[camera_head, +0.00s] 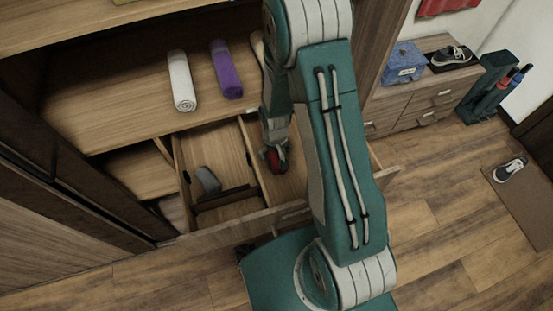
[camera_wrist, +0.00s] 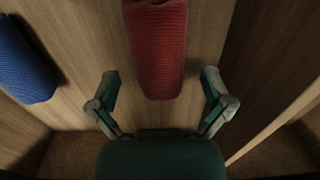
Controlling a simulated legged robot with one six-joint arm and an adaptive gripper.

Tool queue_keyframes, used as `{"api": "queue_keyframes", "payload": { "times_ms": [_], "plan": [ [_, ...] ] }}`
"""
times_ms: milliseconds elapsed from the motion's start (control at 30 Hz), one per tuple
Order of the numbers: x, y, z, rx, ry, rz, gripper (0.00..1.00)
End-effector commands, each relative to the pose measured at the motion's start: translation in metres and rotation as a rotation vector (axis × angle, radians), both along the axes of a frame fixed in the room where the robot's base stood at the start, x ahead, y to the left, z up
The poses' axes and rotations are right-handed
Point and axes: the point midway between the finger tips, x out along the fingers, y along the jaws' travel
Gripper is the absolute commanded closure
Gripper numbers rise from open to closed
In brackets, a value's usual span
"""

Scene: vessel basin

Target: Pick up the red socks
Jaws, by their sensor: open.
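The red socks (camera_wrist: 157,48) are a ribbed red roll on the wooden drawer floor, at the top middle of the wrist view. My gripper (camera_wrist: 160,86) is open, its two fingers spread on either side of the roll's near end. My arm hides the right part of the drawer there.
A blue ribbed roll (camera_wrist: 24,62) lies left of the red socks in the wrist view. A drawer divider (camera_wrist: 275,127) stands at the right. In the head view, a grey item (camera_head: 208,180) lies in the left compartment. White (camera_head: 181,82) and purple (camera_head: 226,70) rolls lie on the shelf above.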

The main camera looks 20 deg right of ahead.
Motion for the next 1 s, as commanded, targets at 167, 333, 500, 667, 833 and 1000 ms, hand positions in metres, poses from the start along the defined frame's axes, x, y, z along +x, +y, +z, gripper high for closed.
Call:
{"api": "queue_keyframes", "payload": {
  "times_ms": [167,333,500,667,833,1000],
  "plan": [
    [0.0,0.0,-0.02,0.0,0.001,0.001,0.0],
    [0.0,0.0,-0.023,0.0,-0.001,0.001,0.0],
    [0.0,0.0,-0.023,0.0,-0.001,0.001,0.27],
    [0.0,0.0,-0.023,0.0,0.0,0.0,0.54],
    [0.0,0.0,-0.023,0.0,0.001,0.0,0.54],
    [0.0,0.0,-0.023,0.0,0.001,0.0,0.54]
  ]
}}
